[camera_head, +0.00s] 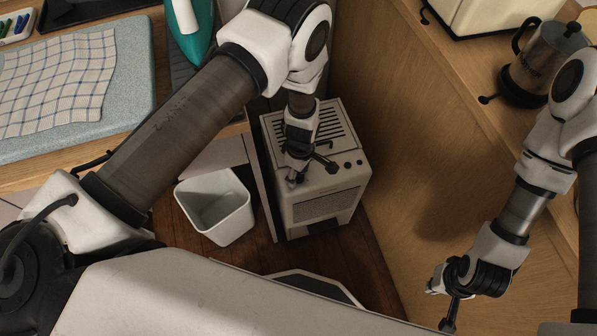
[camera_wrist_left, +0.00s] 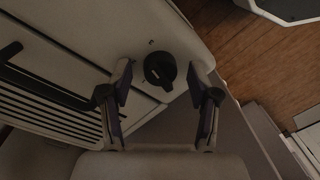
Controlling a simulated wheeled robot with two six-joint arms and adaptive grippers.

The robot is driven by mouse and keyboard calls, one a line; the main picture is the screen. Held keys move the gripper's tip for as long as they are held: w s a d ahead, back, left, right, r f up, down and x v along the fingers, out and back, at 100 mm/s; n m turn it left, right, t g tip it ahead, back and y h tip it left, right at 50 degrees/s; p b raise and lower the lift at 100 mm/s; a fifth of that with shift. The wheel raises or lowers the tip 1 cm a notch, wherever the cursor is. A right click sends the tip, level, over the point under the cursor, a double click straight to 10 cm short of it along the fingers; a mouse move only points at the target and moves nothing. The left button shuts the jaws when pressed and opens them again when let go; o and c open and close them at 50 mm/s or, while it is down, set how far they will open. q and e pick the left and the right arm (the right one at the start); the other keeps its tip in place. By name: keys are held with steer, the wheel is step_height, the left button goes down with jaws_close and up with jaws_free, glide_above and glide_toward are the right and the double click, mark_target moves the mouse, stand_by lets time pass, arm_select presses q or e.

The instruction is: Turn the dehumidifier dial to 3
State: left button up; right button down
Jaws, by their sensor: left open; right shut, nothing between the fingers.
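The dehumidifier (camera_head: 330,190) is a pale box with a slotted top, standing on the floor between the counters. Its round black dial (camera_wrist_left: 159,69) shows in the left wrist view, with a light pointer mark on it; I cannot read any numbers. My left gripper (camera_head: 309,172) is over the front part of its top and hides the dial in the head view. In the left wrist view the open fingers of the left gripper (camera_wrist_left: 162,92) lie on either side of the dial; I cannot tell whether they touch it. My right gripper (camera_head: 441,301) is shut and empty, low at the right.
A white bin (camera_head: 215,206) stands on the wooden floor left of the dehumidifier. A wooden cabinet side (camera_head: 400,130) rises close on its right.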

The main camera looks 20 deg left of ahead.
arm_select(q)
steer(key=c, duration=1.2)
steer(key=shift+o, duration=0.2)
steer(key=shift+m+b, duration=0.35)
steer(key=shift+m, duration=1.15)
steer(key=o, duration=1.2)
steer(key=shift+c, duration=0.2)
steer(key=shift+r, duration=0.1)
